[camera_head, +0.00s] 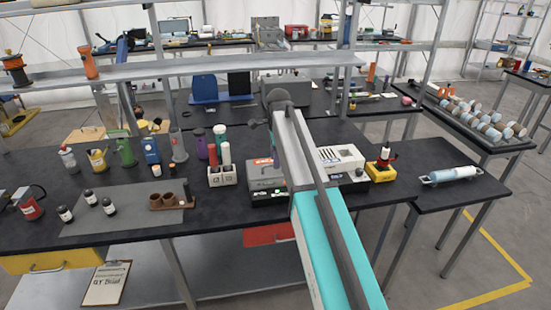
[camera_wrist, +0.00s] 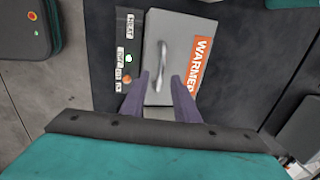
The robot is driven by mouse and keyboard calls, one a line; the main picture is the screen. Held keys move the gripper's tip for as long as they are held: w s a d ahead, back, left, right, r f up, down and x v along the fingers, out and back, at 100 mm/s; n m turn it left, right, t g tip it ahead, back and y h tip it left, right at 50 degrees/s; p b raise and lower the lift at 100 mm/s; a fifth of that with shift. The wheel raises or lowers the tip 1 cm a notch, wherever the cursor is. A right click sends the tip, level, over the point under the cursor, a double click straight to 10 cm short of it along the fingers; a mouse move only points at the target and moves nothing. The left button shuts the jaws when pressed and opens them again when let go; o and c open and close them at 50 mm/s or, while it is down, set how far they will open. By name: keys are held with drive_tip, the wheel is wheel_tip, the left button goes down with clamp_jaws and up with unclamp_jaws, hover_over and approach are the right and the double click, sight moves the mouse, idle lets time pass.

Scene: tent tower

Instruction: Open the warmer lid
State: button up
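The warmer (camera_wrist: 180,55) shows in the wrist view as a grey box with a flat grey lid, an orange "WARMER" label on one side and a dark control strip (camera_wrist: 128,50) with a green light on the other. A pale handle (camera_wrist: 161,68) stands on the lid. My gripper (camera_wrist: 162,78) is open, its two purple fingers apart at the near end of the lid, with the handle just beyond and between them. I cannot tell the height gap. In the head view the warmer (camera_head: 262,172) is on the black bench, lid down, partly behind my arm. My gripper is hidden there.
A white device (camera_head: 340,158) and a yellow box (camera_head: 381,172) stand right of the warmer. A white holder with bottles (camera_head: 222,175) stands to its left. A shelf (camera_head: 180,68) runs above the bench. A grey mat (camera_head: 125,212) holds small jars at left.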

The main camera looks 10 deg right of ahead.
drive_tip(key=shift+w+f, duration=0.1)
drive_tip(key=shift+f, duration=0.45)
clamp_jaws()
drive_tip(key=shift+r, duration=0.1)
